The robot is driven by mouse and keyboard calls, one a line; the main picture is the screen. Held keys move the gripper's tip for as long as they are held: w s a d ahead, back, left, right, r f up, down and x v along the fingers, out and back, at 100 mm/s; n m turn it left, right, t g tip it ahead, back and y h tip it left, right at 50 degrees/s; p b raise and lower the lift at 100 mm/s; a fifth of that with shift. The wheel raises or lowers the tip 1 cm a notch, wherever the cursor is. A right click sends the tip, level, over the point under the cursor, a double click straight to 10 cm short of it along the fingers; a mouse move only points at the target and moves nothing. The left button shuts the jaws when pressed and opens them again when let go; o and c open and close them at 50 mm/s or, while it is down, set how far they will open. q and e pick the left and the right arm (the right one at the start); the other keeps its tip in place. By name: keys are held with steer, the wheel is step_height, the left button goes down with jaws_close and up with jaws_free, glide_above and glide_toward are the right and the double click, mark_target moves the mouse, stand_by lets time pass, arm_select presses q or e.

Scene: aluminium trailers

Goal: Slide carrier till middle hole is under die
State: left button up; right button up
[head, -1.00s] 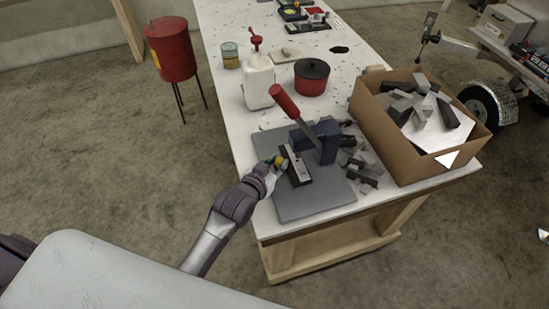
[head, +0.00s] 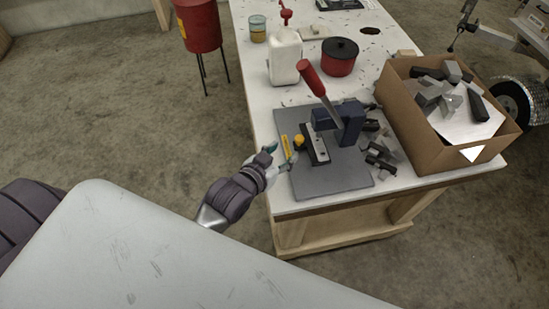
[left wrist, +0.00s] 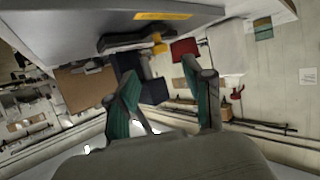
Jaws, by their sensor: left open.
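The press has a dark blue body (head: 350,122) and a raised red lever (head: 310,78); it stands on a grey plate (head: 330,185). The carrier (head: 321,152), a dark block with a light holed top strip, lies beneath the press head. Its far end is partly hidden, and I cannot tell which hole is under the die. A yellow knob (head: 299,141) sits at its left side. My left gripper (head: 279,157) is open and empty, just left of the knob, apart from it. In the left wrist view, its green-padded fingers (left wrist: 162,88) are spread, with the knob (left wrist: 158,43) beyond. My right gripper is not seen.
Loose metal blocks (head: 381,157) lie right of the press, beside a cardboard box (head: 420,140) of blocks. A white jug (head: 285,58) and a red pot (head: 340,60) stand behind. A yellow label (head: 285,147) is at the plate's left edge.

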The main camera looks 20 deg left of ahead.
arm_select(q)
steer(key=v, duration=0.4)
steer(key=shift+s, duration=0.1)
stand_by(0.4)
steer(key=s+a+f+g+y, duration=0.1)
steer(key=s+a+f+g, duration=0.15)
steer(key=s+g, duration=0.4)
steer(key=s+a+f+g+y, duration=0.1)
steer(key=s+a+f+g, duration=0.15)
steer(key=s, duration=0.65)
step_height(320, 180, down, 28)
steer(key=s+g, duration=0.2)
steer(key=s+a+f+g, duration=0.1)
steer(key=s+a+f, duration=0.1)
steer(key=s+f, duration=1.3)
steer(key=shift+s+f+y+b, duration=0.35)
steer(key=shift+s+b, duration=0.1)
steer(key=shift+s, duration=0.5)
